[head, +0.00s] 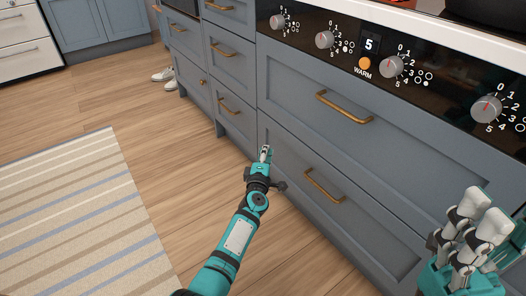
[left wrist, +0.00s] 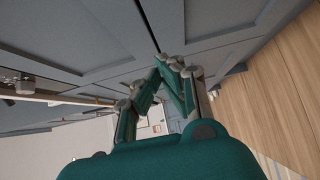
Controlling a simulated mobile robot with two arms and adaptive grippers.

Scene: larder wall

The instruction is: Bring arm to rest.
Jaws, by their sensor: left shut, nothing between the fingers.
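My left arm comes in from the bottom of the head view, and its gripper (head: 265,152) is in front of the blue-grey drawer fronts. The fingers are together and hold nothing. In the left wrist view the left gripper (left wrist: 172,62) shows its fingertips meeting, close to the cabinet panels. I cannot tell whether it touches them. My right gripper (head: 478,222) is at the lower right of the head view, in front of the drawers. Its fingers point up and appear apart, with nothing seen between them.
The stove panel (head: 430,85) with knobs runs along the top right. Brass handles stick out from the upper drawer (head: 343,107) and lower drawer (head: 323,186). A striped rug (head: 80,215) lies at left. The wooden floor (head: 165,150) between rug and cabinets is clear. White shoes (head: 163,74) stand farther back.

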